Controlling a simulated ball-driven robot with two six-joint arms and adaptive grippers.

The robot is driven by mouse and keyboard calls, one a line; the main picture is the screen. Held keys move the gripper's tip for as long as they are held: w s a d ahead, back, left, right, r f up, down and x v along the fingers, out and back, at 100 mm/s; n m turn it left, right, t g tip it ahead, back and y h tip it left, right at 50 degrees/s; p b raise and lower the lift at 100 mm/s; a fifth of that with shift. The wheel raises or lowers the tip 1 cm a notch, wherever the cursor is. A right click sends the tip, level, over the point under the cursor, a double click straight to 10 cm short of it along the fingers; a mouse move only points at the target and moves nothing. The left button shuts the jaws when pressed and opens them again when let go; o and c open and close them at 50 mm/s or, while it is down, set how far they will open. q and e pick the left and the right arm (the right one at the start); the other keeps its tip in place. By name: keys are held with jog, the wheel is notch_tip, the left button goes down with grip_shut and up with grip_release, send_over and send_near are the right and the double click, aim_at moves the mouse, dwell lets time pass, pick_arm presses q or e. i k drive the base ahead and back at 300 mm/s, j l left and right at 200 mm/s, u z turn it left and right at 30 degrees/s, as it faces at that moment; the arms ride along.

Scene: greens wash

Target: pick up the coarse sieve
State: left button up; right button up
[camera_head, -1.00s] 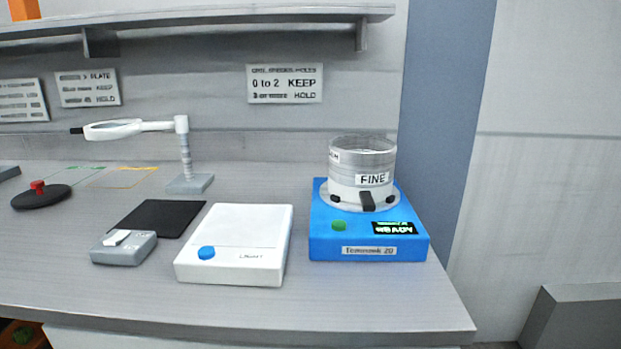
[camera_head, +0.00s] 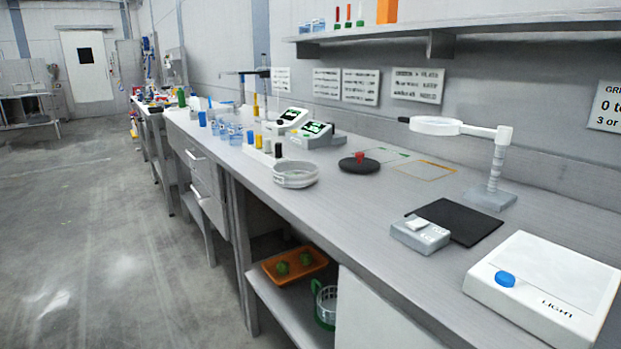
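A shallow round grey-white dish (camera_head: 296,174), sieve-like in shape, sits near the front edge of the bench, in the middle of the view. I cannot read any label on it, so I cannot tell whether it is the coarse sieve. The blue shaker with the stacked sieve marked FINE is outside the view now. Neither of my grippers shows.
The grey bench (camera_head: 400,228) carries a light box (camera_head: 550,280), black mat (camera_head: 462,221), small grey device (camera_head: 420,237), magnifier lamp (camera_head: 436,126) and black disc with red knob (camera_head: 359,164). An orange tray (camera_head: 295,266) is on the lower shelf. Floor (camera_head: 110,240) at left is clear.

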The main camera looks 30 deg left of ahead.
aim_at(281, 172)
jog(key=i+j+z, duration=0.1)
jog(key=j, duration=0.35)
jog(key=i+j+z, duration=0.1)
jog(key=j, duration=0.35)
jog(key=i+j+z, duration=0.1)
jog(key=j, duration=0.35)
jog(key=i+j+z, duration=0.1)
jog(key=j, duration=0.35)
jog(key=i+j, duration=0.2)
jog(key=j, duration=0.3)
jog(key=z, duration=0.05)
